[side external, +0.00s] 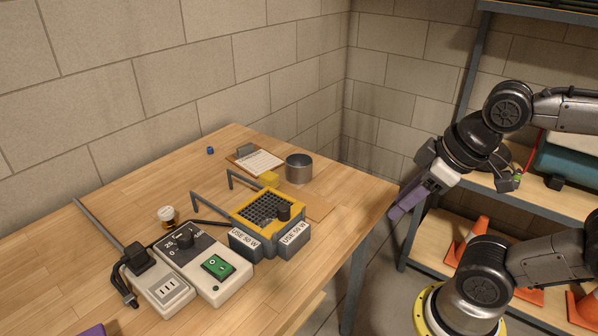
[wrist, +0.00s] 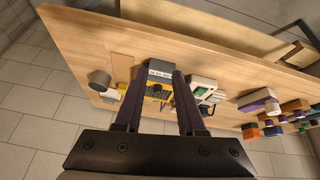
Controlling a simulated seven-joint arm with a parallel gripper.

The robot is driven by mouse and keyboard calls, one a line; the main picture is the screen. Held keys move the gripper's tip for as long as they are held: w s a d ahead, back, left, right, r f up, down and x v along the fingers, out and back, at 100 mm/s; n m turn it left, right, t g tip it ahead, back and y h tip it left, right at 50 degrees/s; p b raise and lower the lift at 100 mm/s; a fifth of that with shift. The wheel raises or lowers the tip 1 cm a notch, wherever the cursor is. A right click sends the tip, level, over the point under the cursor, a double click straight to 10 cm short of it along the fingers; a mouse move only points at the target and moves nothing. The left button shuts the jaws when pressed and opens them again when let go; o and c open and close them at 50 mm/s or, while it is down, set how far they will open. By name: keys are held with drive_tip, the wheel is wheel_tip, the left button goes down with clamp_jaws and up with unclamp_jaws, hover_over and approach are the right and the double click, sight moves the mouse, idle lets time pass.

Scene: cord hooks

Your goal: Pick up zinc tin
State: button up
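The zinc tin (side external: 299,168) is a grey metal cylinder standing upright on the wooden table near its back right edge. It also shows in the wrist view (wrist: 99,78) at the left, close to the table edge. My gripper (side external: 397,212) has dark purple fingers and hangs just off the table's right edge, to the right of the tin and apart from it. In the wrist view the two fingers (wrist: 160,76) are spread with a clear gap between them, and nothing is held. The tin lies left of both fingers there.
A yellow-rimmed grid holder (side external: 262,207) with "USE 50 W" labels stands in front of the tin. A clipboard (side external: 258,162) lies behind it. A control box (side external: 205,262) and power strip (side external: 160,285) are at the front. Shelving with orange cones (side external: 473,238) stands right.

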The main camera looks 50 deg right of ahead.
drive_tip(key=w+r+n, duration=0.4)
drive_tip(key=r+n, duration=0.3)
drive_tip(key=w+d+r+n+g, duration=0.1)
drive_tip(key=w+d+r+n, duration=0.15)
drive_tip(key=w, duration=0.35)
drive_tip(key=w+d+r+n, duration=0.1)
drive_tip(key=w+r+n, duration=0.25)
drive_tip(key=w, duration=0.25)
drive_tip(key=n+g, duration=0.3)
drive_tip(key=g, duration=0.1)
hover_over(309, 180)
wheel_tip(309, 180, down, 25)
drive_tip(key=shift+f, duration=0.15)
drive_tip(key=shift+d+f, duration=0.1)
drive_tip(key=shift+f, duration=3.05)
drive_tip(key=shift+w, duration=0.1)
clamp_jaws()
